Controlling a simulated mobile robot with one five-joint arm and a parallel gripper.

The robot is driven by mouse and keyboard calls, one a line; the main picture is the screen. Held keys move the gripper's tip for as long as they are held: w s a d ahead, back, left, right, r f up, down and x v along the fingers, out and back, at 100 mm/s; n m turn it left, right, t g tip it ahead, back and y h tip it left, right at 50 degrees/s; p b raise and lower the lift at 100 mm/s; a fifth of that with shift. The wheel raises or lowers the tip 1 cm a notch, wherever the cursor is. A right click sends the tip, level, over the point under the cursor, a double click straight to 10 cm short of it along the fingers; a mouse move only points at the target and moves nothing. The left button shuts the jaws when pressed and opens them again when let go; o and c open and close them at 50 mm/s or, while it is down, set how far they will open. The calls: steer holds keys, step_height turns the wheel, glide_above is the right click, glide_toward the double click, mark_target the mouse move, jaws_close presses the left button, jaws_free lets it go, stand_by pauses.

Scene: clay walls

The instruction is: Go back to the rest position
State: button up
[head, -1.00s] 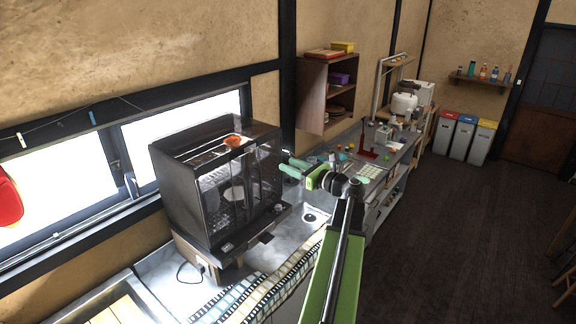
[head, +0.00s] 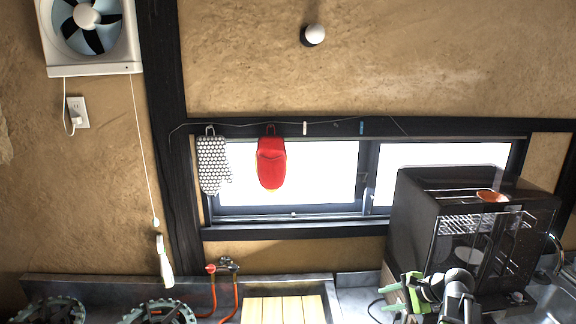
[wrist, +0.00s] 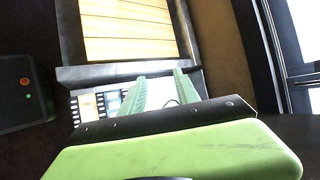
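My gripper (head: 387,298) shows low at the right of the head view, in front of the black dish cabinet (head: 425,215). In the wrist view my gripper (wrist: 160,78) has its two pale green fingers apart, with nothing between them. Part of my folded arm hides the lower front of the cabinet in the head view. No object is held.
A counter carries a slatted wooden board (head: 284,310), which also shows in the wrist view (wrist: 128,30). Burners (head: 160,312) and orange hoses (head: 212,295) are to the left. A red mitt (head: 271,163) and a patterned mitt (head: 212,165) hang before the window.

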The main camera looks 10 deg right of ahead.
steer(key=s+a+f+n+g+h+b, duration=0.3)
steer(key=a+f+n, duration=0.5)
steer(key=a, duration=0.3)
steer(key=s+a+f+n+g+h+b, duration=0.2)
steer(key=s+a+f+n+g+b, duration=0.2)
steer(key=a+f+n, duration=0.4)
steer(key=a+n, duration=0.1)
steer(key=a, duration=0.3)
steer(key=shift+s+f+h+b, duration=0.15)
steer(key=shift+f+h+b, duration=0.15)
steer(key=shift+h+b, duration=0.1)
